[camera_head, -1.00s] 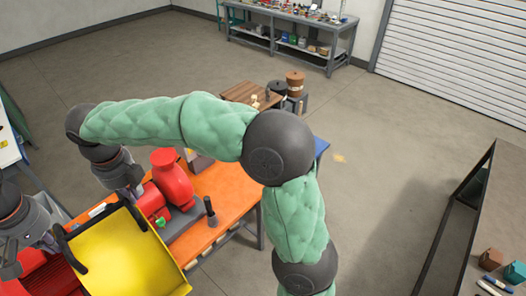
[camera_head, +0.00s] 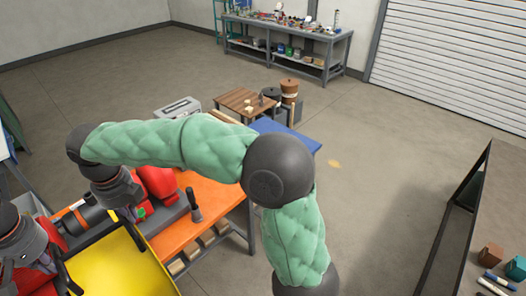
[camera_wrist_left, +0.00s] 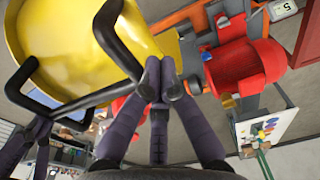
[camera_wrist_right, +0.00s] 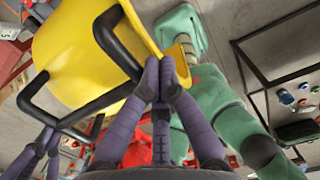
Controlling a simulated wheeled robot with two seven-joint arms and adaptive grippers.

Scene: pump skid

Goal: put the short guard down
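The short guard is a curved yellow cover (camera_head: 115,268) with black bar handles, low at the left of the head view. It is held up in front of the orange bench, its lower part cut off by the picture edge. My left gripper (camera_wrist_left: 160,82) is shut on one black handle in the left wrist view. My right gripper (camera_wrist_right: 160,82) is shut on the other handle in the right wrist view. In the head view my arms and the guard hide part of the bench. The red pump (camera_head: 160,183) stands behind the guard; it also shows in the left wrist view (camera_wrist_left: 240,66).
The orange bench (camera_head: 221,199) has a dark upright post (camera_head: 195,207) beside the pump, and bare orange surface right of it. A wooden-topped table (camera_head: 241,98) and blue surface (camera_head: 302,140) lie beyond. A dark-framed counter (camera_head: 497,215) is at right. Open floor lies between.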

